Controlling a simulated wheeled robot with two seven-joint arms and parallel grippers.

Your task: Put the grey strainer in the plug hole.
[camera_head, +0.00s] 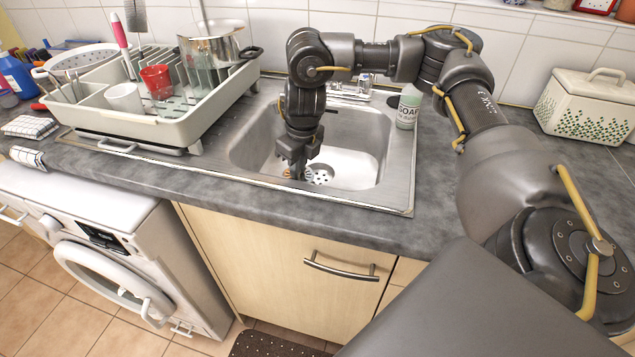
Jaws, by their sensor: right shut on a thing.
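My right gripper (297,171) points down into the steel sink (262,140), low over its floor. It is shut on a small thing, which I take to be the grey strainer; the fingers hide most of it. The plug hole (321,175), a pale round with dark holes, shows in the sink floor just right of the fingertips. I cannot tell whether the held thing touches the sink floor. My left gripper is not in view.
A soap bottle (408,107) stands at the sink's back right corner, near the tap (364,84). A dish rack (190,120) with a red cup (156,81), a white cup (124,98) and a pot (211,46) stands left. A cream bin (587,105) stands far right.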

